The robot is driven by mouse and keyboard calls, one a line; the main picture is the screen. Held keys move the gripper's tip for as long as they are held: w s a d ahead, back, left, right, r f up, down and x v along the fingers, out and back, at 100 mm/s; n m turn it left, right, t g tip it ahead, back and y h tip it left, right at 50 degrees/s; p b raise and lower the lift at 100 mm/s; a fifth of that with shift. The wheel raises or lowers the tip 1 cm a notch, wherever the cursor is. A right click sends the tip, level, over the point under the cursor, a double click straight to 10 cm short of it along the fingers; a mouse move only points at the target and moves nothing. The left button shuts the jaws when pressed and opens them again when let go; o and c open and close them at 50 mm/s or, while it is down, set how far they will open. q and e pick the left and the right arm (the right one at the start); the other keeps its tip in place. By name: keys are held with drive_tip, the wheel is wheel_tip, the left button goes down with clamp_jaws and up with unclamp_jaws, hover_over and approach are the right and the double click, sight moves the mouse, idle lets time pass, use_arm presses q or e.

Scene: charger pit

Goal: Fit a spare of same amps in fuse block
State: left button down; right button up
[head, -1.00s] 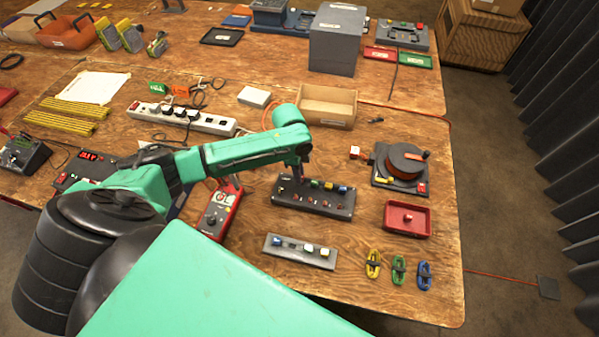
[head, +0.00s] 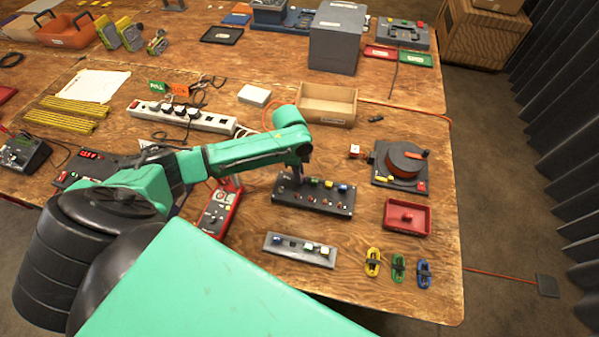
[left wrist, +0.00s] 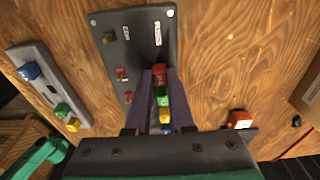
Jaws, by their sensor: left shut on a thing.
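The dark fuse block (head: 300,203) lies on the bench, with green (head: 314,183), yellow (head: 328,184) and blue (head: 342,188) fuses in its upper row. My left gripper (head: 299,178) points down at the left end of that row. In the left wrist view its purple fingers (left wrist: 160,82) are shut on a red fuse (left wrist: 159,72), in line with the other fuses. Whether this fuse is fully seated is hidden. The grey spare rack (head: 270,249) in front holds blue (head: 276,241), green (head: 308,247) and yellow (head: 325,251) spares, with a gap between blue and green.
A red tray (head: 395,228) with a small red thing in it is to the right. A rotary device (head: 403,160), a red-white cube (head: 355,152) and a wooden box (head: 327,120) stand behind. A red meter (head: 217,208) lies left of the block. Cable bundles (head: 398,267) lie front right.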

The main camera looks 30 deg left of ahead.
use_arm(q)
drive_tip(key=shift+f, duration=0.25)
idle(0.8)
drive_tip(key=c, duration=0.7)
unclamp_jaws()
drive_tip(key=o, duration=0.3)
